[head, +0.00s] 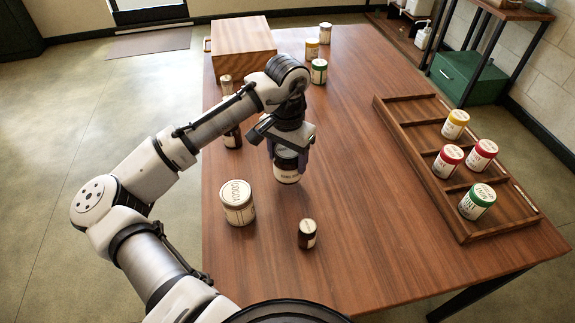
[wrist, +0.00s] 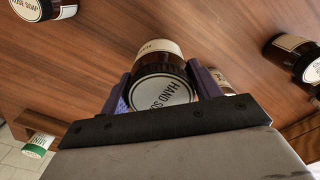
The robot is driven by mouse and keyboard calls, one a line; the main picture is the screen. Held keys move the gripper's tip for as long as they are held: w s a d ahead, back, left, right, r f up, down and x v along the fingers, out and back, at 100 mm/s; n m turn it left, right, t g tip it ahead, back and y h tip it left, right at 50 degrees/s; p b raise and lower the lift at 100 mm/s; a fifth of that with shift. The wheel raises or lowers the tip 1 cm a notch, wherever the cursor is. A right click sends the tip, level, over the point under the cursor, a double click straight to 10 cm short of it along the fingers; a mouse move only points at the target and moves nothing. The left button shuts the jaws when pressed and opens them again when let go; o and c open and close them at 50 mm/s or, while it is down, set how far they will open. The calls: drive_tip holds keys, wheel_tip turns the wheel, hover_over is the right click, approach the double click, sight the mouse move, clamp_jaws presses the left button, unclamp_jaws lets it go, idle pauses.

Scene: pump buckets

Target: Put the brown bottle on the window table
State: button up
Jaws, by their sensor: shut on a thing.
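My gripper (head: 288,152) is shut on a dark brown container with a white label (head: 287,175), over the middle of the wooden table. The wrist view shows my gripper (wrist: 160,78) with a finger on each side of this brown container (wrist: 165,88), whose label reads HAND SO, the rest cut off. It appears to hang a little above the tabletop; its underside is hidden. A second brown bottle (head: 233,138) stands to the left, partly behind my arm. A small brown jar (head: 307,234) stands nearer. I cannot tell which table is the window table.
A cocoa tin (head: 238,203) stands in front of my gripper. A wooden box (head: 243,37) and several small jars stand at the far end. A divided tray (head: 462,205) with several coloured-lid jars lies on the right. Bare tabletop (head: 365,150) separates tray and gripper. A dark-legged stand (head: 515,12) is at upper right.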

sight(287, 169)
drive_tip(key=shift+f, duration=1.95)
drive_tip(key=shift+f, duration=0.1)
drive_tip(key=o, duration=1.2)
wheel_tip(287, 169, up, 12)
drive_tip(key=shift+r+b, duration=0.15)
drive_tip(key=shift+b, duration=0.4)
